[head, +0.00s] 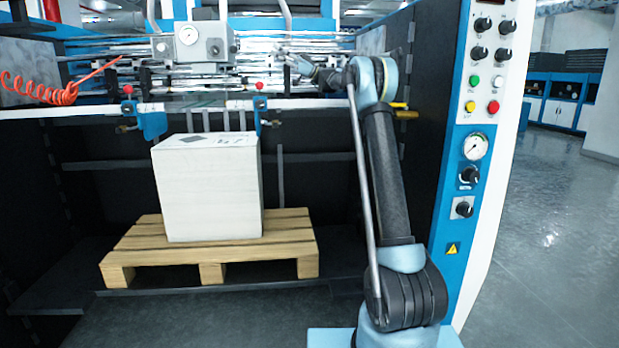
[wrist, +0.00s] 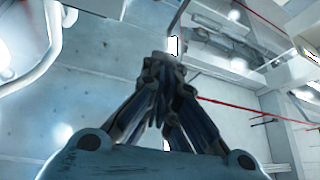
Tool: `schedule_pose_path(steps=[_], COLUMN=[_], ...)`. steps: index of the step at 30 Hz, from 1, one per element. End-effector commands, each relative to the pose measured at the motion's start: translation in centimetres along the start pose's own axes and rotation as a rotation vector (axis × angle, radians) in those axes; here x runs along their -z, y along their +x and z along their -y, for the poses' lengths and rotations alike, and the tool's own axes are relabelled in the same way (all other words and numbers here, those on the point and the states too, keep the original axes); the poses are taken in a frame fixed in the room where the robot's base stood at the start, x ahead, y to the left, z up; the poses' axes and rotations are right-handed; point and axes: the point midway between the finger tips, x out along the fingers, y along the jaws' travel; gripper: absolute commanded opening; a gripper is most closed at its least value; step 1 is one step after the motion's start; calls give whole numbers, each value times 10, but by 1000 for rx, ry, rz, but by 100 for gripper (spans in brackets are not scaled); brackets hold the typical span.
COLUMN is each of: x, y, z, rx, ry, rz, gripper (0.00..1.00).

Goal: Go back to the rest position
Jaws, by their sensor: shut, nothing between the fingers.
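My gripper (head: 283,52) is at the upper middle of the head view, in front of the machine's rollers and bars, at the end of my raised arm. In the wrist view my gripper (wrist: 163,62) points up toward the ceiling, with its fingers together and nothing between them. Only part of the gripper shows clearly in the head view; it blends with the bright bars behind it.
A white block-shaped stack (head: 210,192) stands on a wooden pallet (head: 285,232) inside the machine. A control panel (head: 480,130) with knobs, buttons and gauge is at the right. A red coiled hose (head: 40,92) hangs at the left. Open floor (head: 555,220) lies at the right.

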Motion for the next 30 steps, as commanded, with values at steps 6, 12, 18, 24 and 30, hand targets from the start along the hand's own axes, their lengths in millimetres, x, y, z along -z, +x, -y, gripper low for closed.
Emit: schedule_pose_path(steps=[6, 12, 18, 24, 30], x=[-10, -26, -44, -65, -89], y=[7, 3, -8, -26, -52], z=[50, 101, 152, 207, 269], rx=[-26, -77, -145, -232, -349], ry=[164, 314, 448, 572, 696], rz=[183, 352, 505, 651, 802], gripper=[0, 0, 0, 0, 0])
